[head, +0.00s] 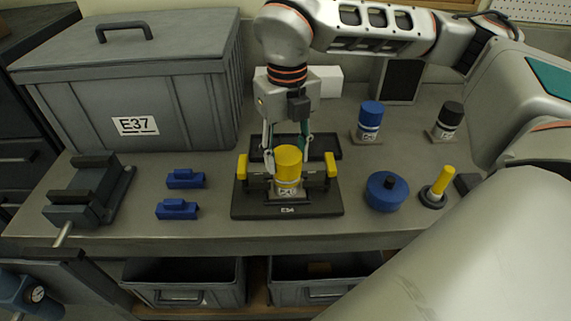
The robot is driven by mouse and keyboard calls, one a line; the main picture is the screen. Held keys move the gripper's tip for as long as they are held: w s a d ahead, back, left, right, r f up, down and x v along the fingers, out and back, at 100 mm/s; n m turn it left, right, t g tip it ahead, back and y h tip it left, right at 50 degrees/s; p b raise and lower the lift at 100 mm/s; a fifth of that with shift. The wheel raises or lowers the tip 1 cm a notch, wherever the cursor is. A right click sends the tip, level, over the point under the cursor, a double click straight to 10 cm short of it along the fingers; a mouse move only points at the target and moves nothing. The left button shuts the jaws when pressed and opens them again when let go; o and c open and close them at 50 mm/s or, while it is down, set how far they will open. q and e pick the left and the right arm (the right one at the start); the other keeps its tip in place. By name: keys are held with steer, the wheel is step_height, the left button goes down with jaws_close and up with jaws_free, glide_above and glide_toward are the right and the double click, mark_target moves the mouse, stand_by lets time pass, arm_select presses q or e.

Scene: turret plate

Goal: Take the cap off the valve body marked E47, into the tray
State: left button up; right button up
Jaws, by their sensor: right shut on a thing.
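A valve body with a yellow cap (288,160) stands upright in a dark fixture (242,207) between two yellow clamps. The fixture's front plate reads E34; the small label on the body (287,191) is too small to read surely. My right gripper (287,152) comes down from above with its fingers on either side of the yellow cap, shut on it. The cap still sits on the body. A low dark tray (330,147) lies just behind the fixture, partly hidden by the gripper. Other valve bodies stand at the back right, one blue-capped (371,115) and one black-capped (449,115). My left gripper is not in view.
A large grey lidded bin (190,112) marked E37 fills the back left. A dark vise (85,195) and two blue blocks (185,179) lie left of the fixture. A round blue part (386,194) and a yellow-handled tool (438,186) stand to the right.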

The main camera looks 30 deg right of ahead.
mark_target(287, 155)
steer(key=shift+n, duration=0.4)
steer(key=shift+r, duration=0.25)
steer(key=shift+r+p, duration=0.85)
steer(key=shift+r, duration=0.3)
steer(key=shift+r+p, duration=0.3)
steer(key=shift+r, duration=1.05)
